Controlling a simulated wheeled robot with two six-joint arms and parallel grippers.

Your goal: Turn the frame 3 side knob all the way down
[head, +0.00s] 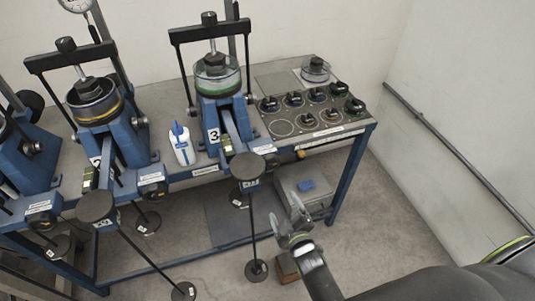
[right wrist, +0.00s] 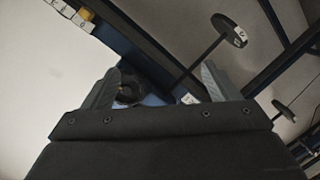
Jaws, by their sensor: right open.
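Frame 3 (head: 213,135) is a blue lever frame carrying a "3" label, on the bench in the head view. On its front right side, a dark side knob with an orange-yellow end (head: 300,154) sticks out to the right near the bench edge. My right gripper (head: 298,213) is open and empty, below and in front of that knob, apart from it. In the right wrist view a dark round part (right wrist: 128,92) shows between the open fingers, nearer the left one; I cannot tell which part it is. My left gripper is not in view.
A round black weight pad (head: 247,166) on frame 3's lever is left of my gripper, with a rod hanging to a lower disc (head: 256,270). A grey box (head: 303,190) is under the bench. A wall rail (head: 460,155) is at right; the floor between is clear.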

